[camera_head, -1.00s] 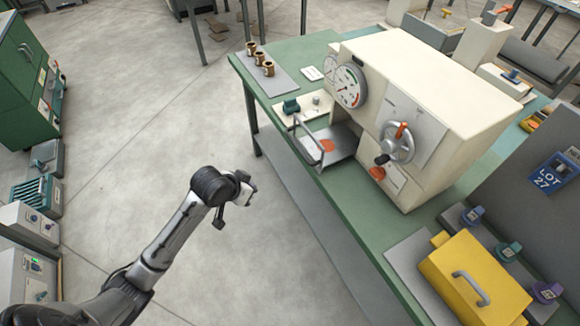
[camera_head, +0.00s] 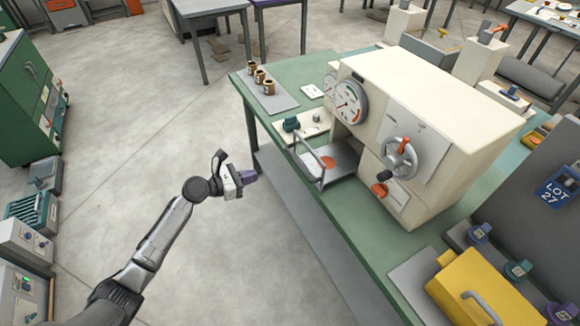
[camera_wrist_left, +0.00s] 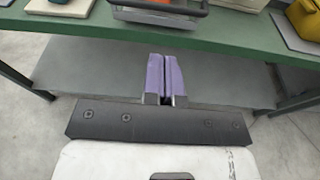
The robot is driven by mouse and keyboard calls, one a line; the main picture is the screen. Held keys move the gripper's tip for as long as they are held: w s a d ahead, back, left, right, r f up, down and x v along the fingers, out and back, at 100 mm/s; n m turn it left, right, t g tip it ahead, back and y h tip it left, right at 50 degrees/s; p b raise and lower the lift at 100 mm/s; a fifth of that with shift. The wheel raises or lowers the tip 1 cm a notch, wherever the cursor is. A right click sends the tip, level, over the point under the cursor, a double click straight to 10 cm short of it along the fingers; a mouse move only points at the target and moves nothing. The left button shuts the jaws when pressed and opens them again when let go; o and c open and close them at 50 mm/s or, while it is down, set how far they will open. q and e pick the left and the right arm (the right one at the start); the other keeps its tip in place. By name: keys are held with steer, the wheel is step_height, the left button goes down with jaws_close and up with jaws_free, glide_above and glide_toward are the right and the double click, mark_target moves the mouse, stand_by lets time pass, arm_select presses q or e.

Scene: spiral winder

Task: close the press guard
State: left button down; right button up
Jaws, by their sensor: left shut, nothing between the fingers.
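The cream press machine (camera_head: 440,100) stands on the green bench, with a gauge and an orange-handled wheel on its front. A framed guard (camera_head: 322,160) stands out from the machine's opening, over the bench's left edge, by a grey tray (camera_head: 343,160). It looks open. A grey rail, likely the guard's, shows at the top of the left wrist view (camera_wrist_left: 160,14). My left gripper (camera_head: 249,177) has purple fingers, shut and empty, left of the guard and apart from it. In the wrist view its fingertips (camera_wrist_left: 164,58) point toward the bench edge. My right gripper is not in view.
Brown cups (camera_head: 260,78) stand on a grey mat at the bench's far left corner. A yellow box (camera_head: 475,285) with a handle and several coloured knobs sit at the near right. Open floor (camera_head: 130,140) lies left of the bench.

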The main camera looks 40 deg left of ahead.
arm_select(q)
steer(key=b+x, duration=0.3)
steer(key=x, duration=1.1)
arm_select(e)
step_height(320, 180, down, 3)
arm_select(q)
steer(key=shift+r, duration=0.1)
